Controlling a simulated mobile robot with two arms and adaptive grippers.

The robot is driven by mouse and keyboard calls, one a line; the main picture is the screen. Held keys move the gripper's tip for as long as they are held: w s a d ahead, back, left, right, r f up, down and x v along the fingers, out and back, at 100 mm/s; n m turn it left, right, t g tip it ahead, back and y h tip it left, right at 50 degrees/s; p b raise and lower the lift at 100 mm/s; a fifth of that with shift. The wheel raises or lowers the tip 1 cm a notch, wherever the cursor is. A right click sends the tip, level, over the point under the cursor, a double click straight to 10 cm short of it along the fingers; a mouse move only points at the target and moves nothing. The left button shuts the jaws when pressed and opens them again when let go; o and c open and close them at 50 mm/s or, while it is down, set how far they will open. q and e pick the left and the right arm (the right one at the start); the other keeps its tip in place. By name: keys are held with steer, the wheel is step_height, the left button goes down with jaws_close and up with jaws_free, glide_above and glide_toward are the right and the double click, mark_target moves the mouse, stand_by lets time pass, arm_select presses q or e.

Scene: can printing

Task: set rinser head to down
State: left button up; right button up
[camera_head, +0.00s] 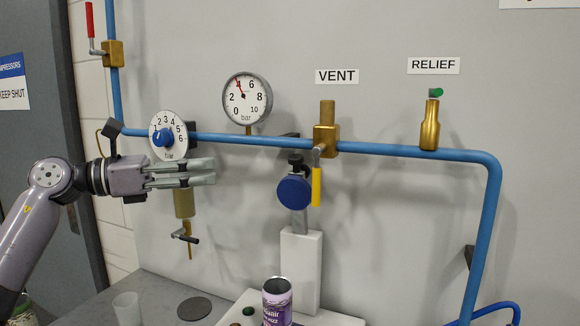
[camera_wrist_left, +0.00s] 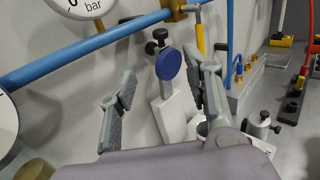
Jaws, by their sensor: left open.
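A blue round disc (camera_head: 294,191), which looks like the rinser head, faces outward on a dark bracket above a white post (camera_head: 300,265). In the left wrist view the disc (camera_wrist_left: 169,64) shows between my fingers, farther off. My left gripper (camera_head: 213,171) is open and empty. It points right, left of the disc and apart from it, in front of the blue pipe's regulator. Its two fingers also show in the left wrist view (camera_wrist_left: 165,88). My right gripper is not in view.
A blue pipe (camera_head: 390,150) runs along the wall with a pressure gauge (camera_head: 247,98), a regulator dial (camera_head: 168,135) and a brass vent valve (camera_head: 325,140). Its yellow handle (camera_head: 316,188) hangs close beside the disc. A purple can (camera_head: 277,303) stands below.

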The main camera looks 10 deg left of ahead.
mark_target(289, 160)
arm_select(q)
steer(key=p+x, duration=0.6)
steer(key=x, duration=1)
steer(key=shift+w+r, duration=0.1)
steer(key=shift+w+d+p, duration=0.35)
steer(key=shift+d, duration=0.2)
steer(key=shift+c, duration=0.2)
jaws_close()
